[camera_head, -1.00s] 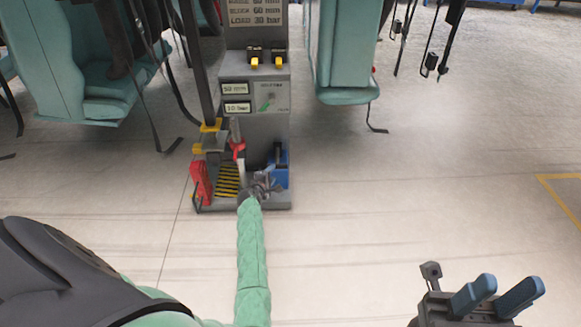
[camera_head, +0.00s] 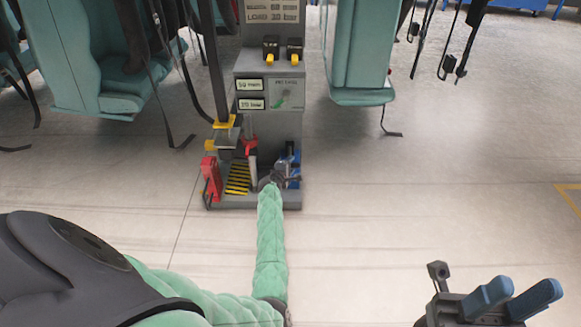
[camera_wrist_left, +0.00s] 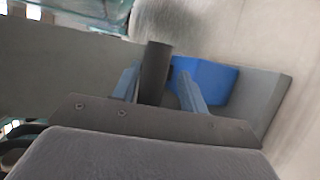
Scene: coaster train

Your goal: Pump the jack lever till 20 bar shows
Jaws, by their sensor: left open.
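The blue jack (camera_head: 295,157) sits on the right of the grey stand's base. It also shows in the left wrist view (camera_wrist_left: 215,82). A dark round lever (camera_wrist_left: 155,68) stands up between the two blue fingers of my left gripper (camera_wrist_left: 160,88). The fingers are apart on either side of it. In the head view my left gripper (camera_head: 282,178) is low in front of the jack and partly hides it. The pressure display (camera_head: 251,104) shows a blurred number with "bar"; I cannot read it surely. My right gripper (camera_head: 522,292) is open and empty at the lower right.
The stand's panel (camera_head: 285,92) has a second display (camera_head: 250,85) and two black-and-yellow switches above it. A red part (camera_head: 212,178) and a striped plate (camera_head: 238,178) are left of the jack. Teal seats (camera_head: 362,60) hang either side. The floor at right is clear.

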